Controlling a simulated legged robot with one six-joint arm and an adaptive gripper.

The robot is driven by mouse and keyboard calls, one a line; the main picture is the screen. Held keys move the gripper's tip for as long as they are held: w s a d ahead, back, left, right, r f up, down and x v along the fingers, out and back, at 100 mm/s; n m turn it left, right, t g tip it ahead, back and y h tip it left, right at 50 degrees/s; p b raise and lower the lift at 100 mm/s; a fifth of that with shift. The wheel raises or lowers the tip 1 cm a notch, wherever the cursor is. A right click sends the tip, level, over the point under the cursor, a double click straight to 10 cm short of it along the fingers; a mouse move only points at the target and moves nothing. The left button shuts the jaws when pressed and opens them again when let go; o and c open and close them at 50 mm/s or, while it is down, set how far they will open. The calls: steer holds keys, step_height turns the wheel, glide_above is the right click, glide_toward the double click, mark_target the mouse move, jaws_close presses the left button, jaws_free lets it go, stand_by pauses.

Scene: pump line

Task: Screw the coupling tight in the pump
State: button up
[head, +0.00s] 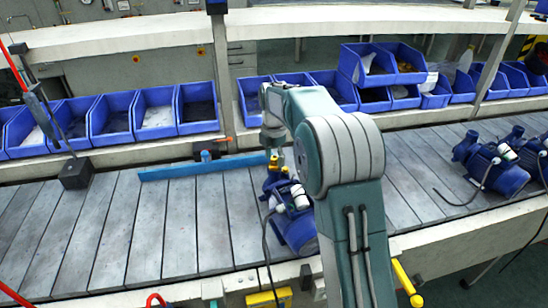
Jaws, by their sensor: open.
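A blue pump (296,228) with a white cylindrical part on it sits on the grey slatted line, partly hidden behind my arm. My gripper (273,152) is small in this view, pointing down just above the far end of this pump. It is open. A small yellowish piece (284,170) shows right under the gripper at the pump's top; it may be the coupling, but it is too small to be sure. I cannot tell whether the fingers touch it.
A blue stop bar (205,167) lies across the line left of the pump. More blue pumps (490,167) stand at the right. Blue bins (155,112) line the shelf behind. A black block (75,173) stands at the left. The left slats are clear.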

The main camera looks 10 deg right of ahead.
steer(key=n, duration=0.3)
steer(key=shift+n, duration=0.3)
stand_by(0.3)
jaws_close()
steer(key=m, duration=0.3)
steer(key=shift+m, duration=0.3)
